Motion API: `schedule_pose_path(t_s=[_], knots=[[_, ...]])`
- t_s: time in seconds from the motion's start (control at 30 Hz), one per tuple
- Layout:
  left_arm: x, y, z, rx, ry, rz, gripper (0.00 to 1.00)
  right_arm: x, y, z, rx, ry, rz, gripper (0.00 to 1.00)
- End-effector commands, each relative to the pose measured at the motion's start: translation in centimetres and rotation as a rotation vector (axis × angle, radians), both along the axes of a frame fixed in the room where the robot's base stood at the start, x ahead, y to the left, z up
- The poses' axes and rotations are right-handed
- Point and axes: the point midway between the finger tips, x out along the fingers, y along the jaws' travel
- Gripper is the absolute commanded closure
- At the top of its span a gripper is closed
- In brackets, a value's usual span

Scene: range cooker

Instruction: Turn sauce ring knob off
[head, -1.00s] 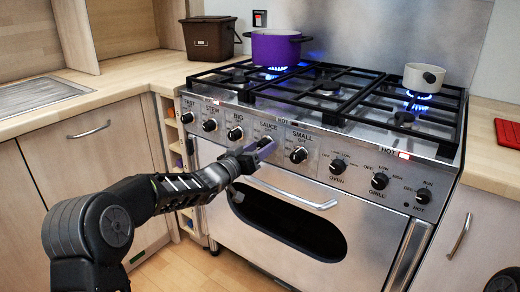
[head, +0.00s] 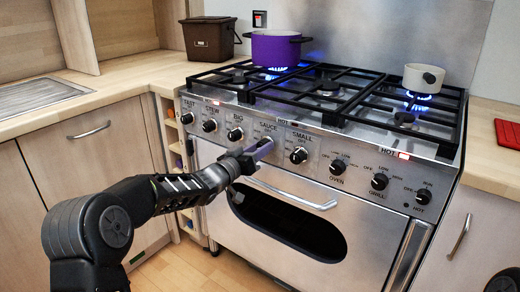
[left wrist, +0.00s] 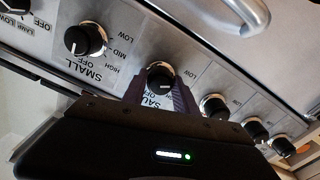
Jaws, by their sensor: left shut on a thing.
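The SAUCE knob (left wrist: 160,76) is a black round knob with a pale mark and a chrome base, on the cooker's steel front panel. My left gripper (left wrist: 162,92) has its two dark purple fingers on either side of this knob and is shut on it. In the head view my left gripper (head: 262,148) reaches the panel under the SAUCE label and hides the knob there. The SMALL knob (left wrist: 86,40) is just beside it, with its white mark near OFF. My right gripper is not in view.
A purple pot (head: 274,50) stands over a lit blue flame at the back left. A white pan (head: 424,77) stands over another lit flame at the right. The BIG knob (head: 235,134) is left of my gripper. The oven door handle (head: 295,193) runs just below.

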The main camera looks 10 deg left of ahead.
Motion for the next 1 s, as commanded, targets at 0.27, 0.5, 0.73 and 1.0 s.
schedule_pose_path(t_s=[0.27,0.5,0.73,1.0], knots=[[0.0,0.0,-0.1,0.047,-0.019,0.0,1.0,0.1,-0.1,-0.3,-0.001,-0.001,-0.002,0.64],[0.0,0.0,-0.2,0.169,-0.066,0.0,1.0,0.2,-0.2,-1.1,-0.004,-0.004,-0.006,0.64],[0.0,0.0,-0.2,0.346,-0.139,0.0,1.0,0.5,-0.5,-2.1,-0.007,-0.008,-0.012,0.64],[0.0,0.1,-0.3,0.586,-0.232,0.0,1.0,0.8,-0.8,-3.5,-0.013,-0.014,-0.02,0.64]])
